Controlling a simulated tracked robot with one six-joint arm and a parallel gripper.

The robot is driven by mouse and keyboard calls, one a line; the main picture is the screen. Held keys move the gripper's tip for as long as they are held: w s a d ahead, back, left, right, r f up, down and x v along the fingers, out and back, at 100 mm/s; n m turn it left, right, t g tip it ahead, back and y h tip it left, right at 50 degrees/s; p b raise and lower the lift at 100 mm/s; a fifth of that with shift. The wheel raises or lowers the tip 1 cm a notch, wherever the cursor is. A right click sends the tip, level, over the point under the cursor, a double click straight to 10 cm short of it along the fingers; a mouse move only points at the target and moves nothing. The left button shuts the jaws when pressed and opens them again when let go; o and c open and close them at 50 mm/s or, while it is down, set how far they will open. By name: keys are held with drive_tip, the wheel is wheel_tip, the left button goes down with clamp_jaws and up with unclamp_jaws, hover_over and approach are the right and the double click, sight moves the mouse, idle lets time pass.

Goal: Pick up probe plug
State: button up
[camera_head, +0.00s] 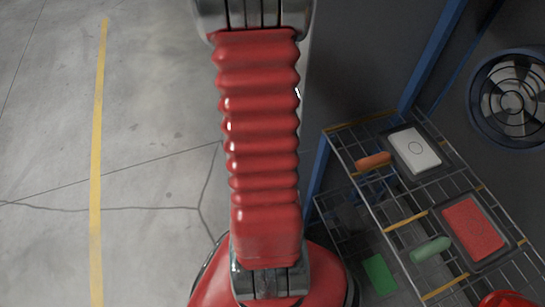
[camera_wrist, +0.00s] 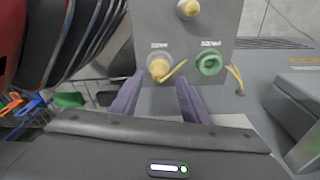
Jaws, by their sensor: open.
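A grey panel (camera_wrist: 226,22) stands ahead in the wrist view. A yellowish round plug (camera_wrist: 159,68) with a yellow cord sits on its lower left, and a green ring-shaped fitting (camera_wrist: 209,64) sits to its right. Each has a small label above it, too blurred to read, so I cannot tell for sure which is the probe plug. My gripper (camera_wrist: 160,83) is open, its two dark purple fingers pointing at the panel on either side of the yellowish plug, just below it. I cannot tell whether they touch it. My gripper and the panel are not seen in the head view.
A yellow knob (camera_wrist: 188,8) sits higher on the panel. A wire rack (camera_head: 372,205) at right in the head view holds a white plate (camera_head: 416,149), a red plate (camera_head: 472,228), an orange cylinder (camera_head: 374,161) and a green cylinder (camera_head: 430,249). Floor at left is clear.

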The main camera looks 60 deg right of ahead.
drive_tip(key=shift+s+d+f, duration=0.1)
drive_tip(key=shift+s+f, duration=0.05)
drive_tip(key=shift+f, duration=0.7)
drive_tip(key=shift+s+d+f, duration=0.1)
drive_tip(key=shift+s+f, duration=0.1)
drive_tip(key=shift+f, duration=0.65)
drive_tip(key=shift+s+d+f, duration=0.1)
drive_tip(key=shift+s+f, duration=0.05)
drive_tip(key=shift+f, duration=0.7)
drive_tip(key=shift+c, duration=0.3)
drive_tip(key=c, duration=0.9)
drive_tip(key=shift+o, duration=0.2)
drive_tip(key=shift+r, duration=0.1)
drive_tip(key=shift+r, duration=4.95)
drive_tip(key=shift+r, duration=0.35)
drive_tip(key=shift+r, duration=0.4)
